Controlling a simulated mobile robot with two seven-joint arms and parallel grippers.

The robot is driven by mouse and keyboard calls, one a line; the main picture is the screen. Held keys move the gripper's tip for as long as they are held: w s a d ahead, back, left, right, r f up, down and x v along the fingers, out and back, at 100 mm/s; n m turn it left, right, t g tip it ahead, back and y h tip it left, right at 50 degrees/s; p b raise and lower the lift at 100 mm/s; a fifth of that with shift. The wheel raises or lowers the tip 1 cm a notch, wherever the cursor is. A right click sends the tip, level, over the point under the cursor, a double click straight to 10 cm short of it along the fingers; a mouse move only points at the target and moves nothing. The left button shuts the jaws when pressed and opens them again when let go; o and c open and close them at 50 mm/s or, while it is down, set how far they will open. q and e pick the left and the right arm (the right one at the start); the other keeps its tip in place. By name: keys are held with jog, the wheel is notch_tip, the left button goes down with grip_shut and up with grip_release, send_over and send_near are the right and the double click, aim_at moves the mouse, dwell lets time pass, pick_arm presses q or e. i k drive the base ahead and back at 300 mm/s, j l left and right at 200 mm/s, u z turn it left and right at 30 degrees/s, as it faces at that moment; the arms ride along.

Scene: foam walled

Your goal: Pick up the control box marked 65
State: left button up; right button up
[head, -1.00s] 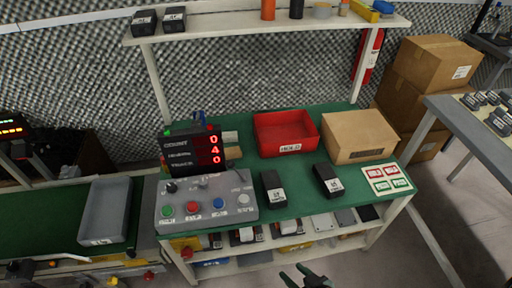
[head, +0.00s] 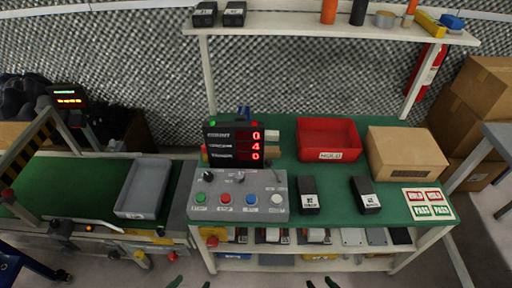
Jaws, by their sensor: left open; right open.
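Two black control boxes lie on the green bench top, a left one (head: 308,188) and a right one (head: 364,188). Each has a white label on its near end, and the numbers are too small to read surely, so I cannot tell which is marked 65. Two similar black boxes stand on the upper shelf, one at the left (head: 204,14) and one beside it (head: 234,13). My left gripper (head: 191,284) and my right gripper (head: 321,283) show only as fingertips at the bottom edge. Both are open, empty and apart from the boxes.
A grey button panel (head: 235,186) with a red-digit display (head: 233,145) stands left of the boxes. A red bin (head: 327,139), a cardboard box (head: 405,153) and a HOLD/PASS card (head: 428,204) surround them. A grey tray (head: 144,188) lies on the conveyor. Lower shelves hold more boxes.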

aim_at(368, 202)
jog(key=z, duration=1.1)
